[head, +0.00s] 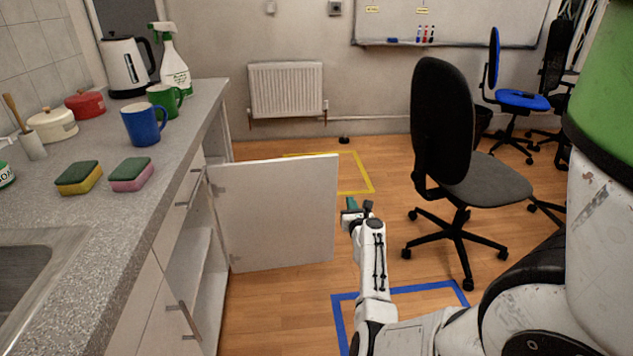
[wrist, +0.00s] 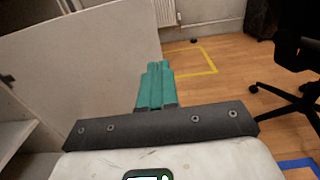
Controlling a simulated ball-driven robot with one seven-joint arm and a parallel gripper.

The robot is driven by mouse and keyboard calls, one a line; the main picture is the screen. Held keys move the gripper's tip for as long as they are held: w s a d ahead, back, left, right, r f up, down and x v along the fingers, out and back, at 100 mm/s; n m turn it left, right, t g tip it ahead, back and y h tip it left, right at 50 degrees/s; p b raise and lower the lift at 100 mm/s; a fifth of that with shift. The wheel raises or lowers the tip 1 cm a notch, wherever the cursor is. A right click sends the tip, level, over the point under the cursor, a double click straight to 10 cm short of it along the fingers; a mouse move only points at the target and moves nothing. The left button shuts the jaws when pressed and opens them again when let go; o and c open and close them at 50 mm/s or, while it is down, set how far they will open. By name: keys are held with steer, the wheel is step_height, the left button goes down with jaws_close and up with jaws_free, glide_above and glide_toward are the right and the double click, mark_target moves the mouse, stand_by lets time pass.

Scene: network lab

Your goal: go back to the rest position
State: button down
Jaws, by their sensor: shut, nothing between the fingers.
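My gripper (head: 352,203) is in front of me, at the free edge of an open white cabinet door (head: 280,215) and to its right. Its teal fingers (wrist: 156,85) are together and empty in the wrist view. The same door fills the upper left of the wrist view (wrist: 75,65). Whether the gripper touches the door is hard to tell. My white forearm reaches forward over the wooden floor.
A counter (head: 150,205) runs along the left with mugs, sponges, a kettle and a spray bottle. A grey-black office chair (head: 470,180) stands right of my arm. Yellow tape (head: 365,172) and blue tape (head: 420,287) mark the floor. A radiator (head: 286,90) is behind.

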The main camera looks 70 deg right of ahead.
steer(key=w+a+f+n+t+y, duration=0.2)
steer(key=w+a+n+t+y, duration=0.6)
steer(key=w+a+n, duration=0.75)
steer(key=s+a+f+n+g+y, duration=0.1)
steer(key=a+f+n+g+y, duration=0.15)
steer(key=a+n, duration=0.6)
steer(key=s+a+f+n+g+y, duration=0.15)
steer(key=a+n+y, duration=0.35)
steer(key=a, duration=0.6)
steer(key=s+a+f+n+g+y, duration=0.1)
steer(key=a+f+n+g+y, duration=0.15)
steer(key=a+n, duration=0.6)
steer(key=s+a+r+n+g+h, duration=0.1)
steer(key=s+a+r+n+g, duration=0.1)
steer(key=s+a+n+g, duration=0.35)
steer(key=s+a+r+n+g+h, duration=0.1)
steer(key=s+a+r+n+g, duration=0.1)
steer(key=s+a+n, duration=0.6)
step_height(320, 180, up, 15)
steer(key=s+d+m+p, duration=0.1)
steer(key=m+p, duration=0.1)
steer(key=p, duration=1.2)
steer(key=shift+s+f, duration=0.2)
steer(key=shift+s, duration=0.15)
